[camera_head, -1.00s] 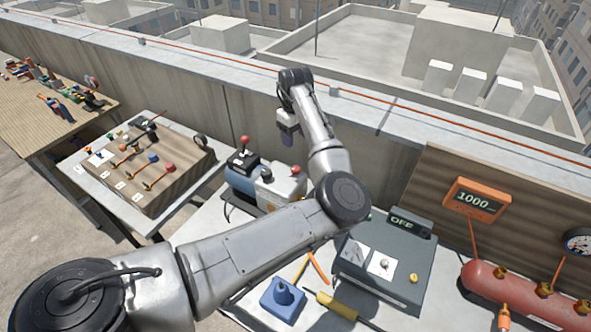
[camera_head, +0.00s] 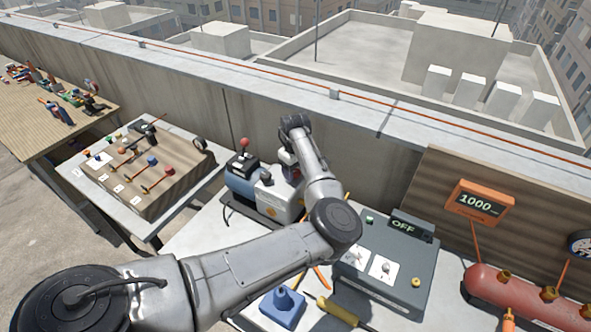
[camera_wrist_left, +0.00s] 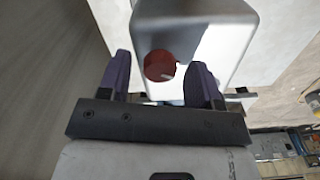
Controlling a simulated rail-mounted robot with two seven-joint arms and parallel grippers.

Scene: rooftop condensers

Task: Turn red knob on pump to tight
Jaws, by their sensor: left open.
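The pump is a blue and white machine (camera_head: 272,202) on the grey table, against the parapet. Its red knob (camera_wrist_left: 160,66) shows in the left wrist view as a dark red disc on the glossy white housing (camera_wrist_left: 222,42). My left gripper (camera_head: 287,160) is above the pump's right end in the head view, where it hides this knob. In the left wrist view the left gripper (camera_wrist_left: 160,75) is open, with purple fingers apart on either side of the knob. I cannot tell whether the fingers touch it. My right gripper is not in view.
A red ball-topped lever (camera_head: 244,143) stands on the pump's blue end. A grey control box (camera_head: 385,265) with an OFF display is to the right, a red tank (camera_head: 505,290) further right.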

